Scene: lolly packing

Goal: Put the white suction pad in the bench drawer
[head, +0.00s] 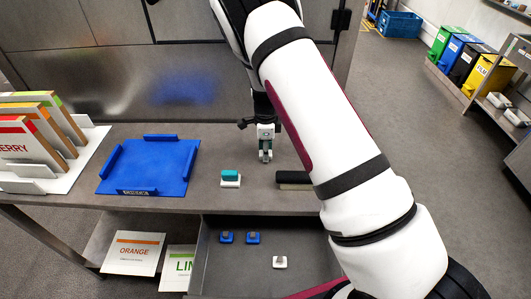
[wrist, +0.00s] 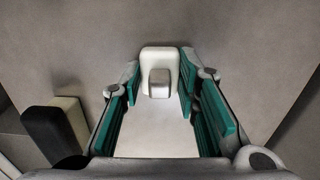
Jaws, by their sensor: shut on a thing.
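My gripper (head: 265,156) is over the bench top, fingers pointing down. In the wrist view its teal-lined fingers (wrist: 160,82) are closed on a white suction pad (wrist: 160,56) with a grey knob. In the head view the held pad is hard to make out, and I cannot tell its height above the bench. The bench drawer (head: 210,262) is open below the bench front. Inside it lie two blue pads (head: 226,237) (head: 253,238) and another white pad (head: 279,262). My arm hides the drawer's right part.
A teal-topped white block (head: 230,179) and a black-and-white block (head: 293,180) sit near the bench's front edge; the latter also shows in the wrist view (wrist: 53,130). A blue tray (head: 150,166) and a card rack (head: 75,180) stand left.

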